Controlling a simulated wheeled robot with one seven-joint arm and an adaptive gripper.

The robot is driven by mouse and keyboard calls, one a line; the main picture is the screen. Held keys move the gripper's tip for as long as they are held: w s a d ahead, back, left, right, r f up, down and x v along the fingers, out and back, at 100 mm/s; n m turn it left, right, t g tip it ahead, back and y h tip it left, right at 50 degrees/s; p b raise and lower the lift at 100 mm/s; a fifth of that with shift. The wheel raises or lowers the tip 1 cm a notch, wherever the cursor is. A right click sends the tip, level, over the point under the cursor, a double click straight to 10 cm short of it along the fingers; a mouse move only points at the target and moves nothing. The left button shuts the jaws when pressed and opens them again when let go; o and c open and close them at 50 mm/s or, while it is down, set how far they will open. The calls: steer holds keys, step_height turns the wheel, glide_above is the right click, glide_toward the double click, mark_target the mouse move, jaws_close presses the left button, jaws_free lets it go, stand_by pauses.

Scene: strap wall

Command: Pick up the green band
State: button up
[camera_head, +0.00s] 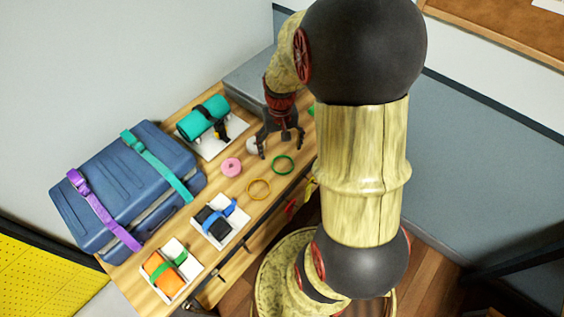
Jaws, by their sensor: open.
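A green band (283,174), a thin open ring, lies flat on the wooden table near its front edge. My gripper (281,148) points down above the table just behind the green band, with its dark fingers spread apart and nothing between them. The fingers look close to the band in the picture, but I cannot tell their exact height.
A yellow ring (259,198) and a pink roll (231,167) lie left of the green band. A white round thing (252,146) sits beside my fingers. A strapped blue suitcase (120,190) and several trays with strapped bundles fill the left.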

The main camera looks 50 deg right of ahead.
mark_target(283, 165)
steer(key=f, duration=0.1)
steer(key=d+f, duration=0.1)
steer(key=f, duration=0.1)
steer(key=shift+s+d+b, duration=0.15)
steer(key=shift+d+b, duration=0.05)
steer(key=shift+b, duration=0.15)
steer(key=f, duration=0.2)
steer(key=f+b, duration=0.2)
steer(key=f, duration=0.1)
steer(key=shift+w+f, duration=0.35)
steer(key=shift+r, duration=0.1)
steer(key=shift+c, duration=1.1)
steer(key=c, duration=0.6)
